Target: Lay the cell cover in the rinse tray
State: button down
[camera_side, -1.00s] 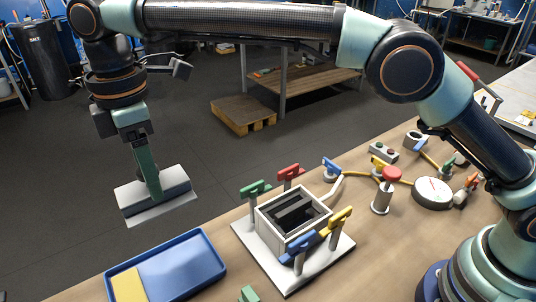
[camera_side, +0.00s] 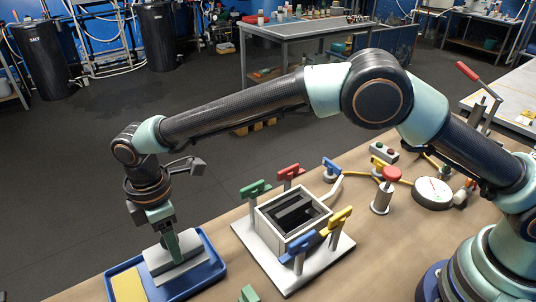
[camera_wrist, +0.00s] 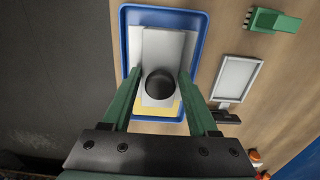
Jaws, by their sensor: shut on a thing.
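The cell cover (camera_side: 160,264) is a grey slab with a raised block. My gripper (camera_side: 173,252) is shut on this block from above. The cover lies flat within the outline of the blue rinse tray (camera_side: 215,262), beside a yellow strip (camera_side: 128,287). I cannot tell whether it touches the tray floor.
The open cell box (camera_side: 270,232) with dark slots stands right of the tray on a pale base. Green (camera_side: 254,189), red (camera_side: 290,172), blue (camera_side: 299,251) and yellow (camera_side: 338,219) clamps stand around it. A gauge (camera_side: 432,193) and a red-topped post (camera_side: 382,197) are farther right.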

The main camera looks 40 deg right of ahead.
jog(key=shift+f, duration=2)
jog(key=shift+f, duration=0.1)
jog(key=shift+c, duration=0.9)
grip_release()
